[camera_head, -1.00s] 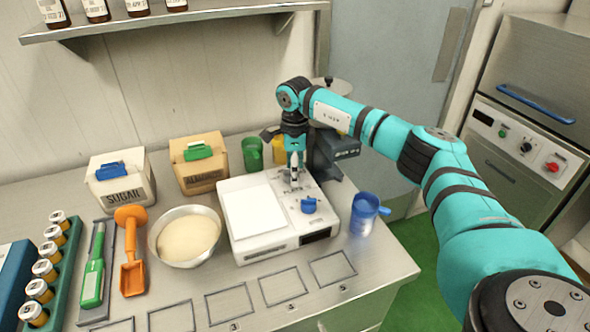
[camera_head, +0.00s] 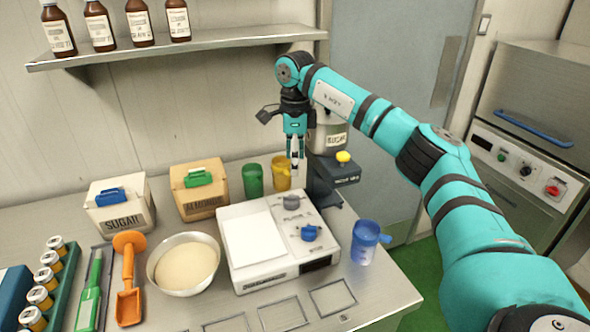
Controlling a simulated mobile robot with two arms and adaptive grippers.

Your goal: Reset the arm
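My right arm, teal with black bands, reaches in from the right side of the head view. Its gripper (camera_head: 295,172) points down, above the back edge of the white machine (camera_head: 280,262) with a grey knob (camera_head: 292,202) and a blue knob (camera_head: 311,233). Its fingers look close together, but I cannot tell whether they are open or shut. I see nothing held in them. My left gripper is not in view.
A shelf with bottles (camera_head: 170,48) hangs above left.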

